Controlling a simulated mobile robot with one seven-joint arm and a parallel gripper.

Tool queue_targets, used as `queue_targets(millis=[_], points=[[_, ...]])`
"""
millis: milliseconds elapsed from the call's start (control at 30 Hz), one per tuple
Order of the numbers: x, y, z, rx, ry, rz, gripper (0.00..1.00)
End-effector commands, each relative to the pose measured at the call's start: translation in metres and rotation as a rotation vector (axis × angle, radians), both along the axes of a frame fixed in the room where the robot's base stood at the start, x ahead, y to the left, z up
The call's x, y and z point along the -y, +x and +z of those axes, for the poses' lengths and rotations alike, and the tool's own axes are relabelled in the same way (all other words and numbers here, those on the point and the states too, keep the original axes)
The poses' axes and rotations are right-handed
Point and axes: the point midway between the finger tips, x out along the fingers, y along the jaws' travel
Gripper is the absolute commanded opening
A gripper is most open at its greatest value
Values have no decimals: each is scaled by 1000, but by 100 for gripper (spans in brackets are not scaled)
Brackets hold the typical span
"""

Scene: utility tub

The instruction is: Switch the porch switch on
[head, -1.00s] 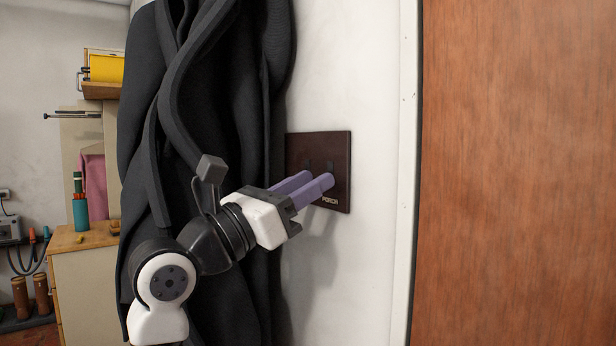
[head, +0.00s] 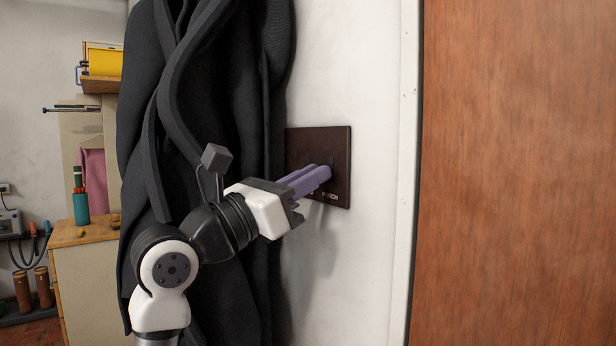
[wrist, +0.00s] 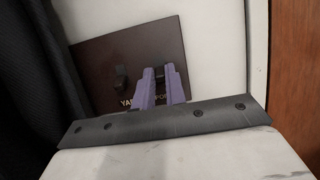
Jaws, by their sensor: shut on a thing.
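A dark brown switch plate (head: 341,143) is fixed to the white wall, and it also shows in the wrist view (wrist: 160,35). The wrist view shows a dark toggle (wrist: 121,78) on its left, above letters starting "YA". The porch switch is on the right, above the partly hidden PORCH label (head: 331,196). My gripper (head: 322,171) has its purple fingers at the plate, close together and shut on the porch switch. In the wrist view the fingertips (wrist: 159,72) largely cover this switch. I cannot tell which way its lever is set.
Dark grey coats (head: 215,110) hang just left of the plate, behind my arm. A white door frame (head: 403,150) and a brown wooden door (head: 520,170) stand to the right. A wooden cabinet (head: 88,285) with tools is at the far left. The wall below the plate is bare.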

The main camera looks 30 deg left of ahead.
Motion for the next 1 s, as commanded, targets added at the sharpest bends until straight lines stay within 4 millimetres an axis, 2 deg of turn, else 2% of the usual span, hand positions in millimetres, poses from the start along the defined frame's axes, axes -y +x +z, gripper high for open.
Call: queue_targets(millis=[267,600,1000], points=[[-1,-2,14,-151,55,4,0],[-1,-2,29,-442,154,4,0],[1,2,39,-710,247,1,0]])
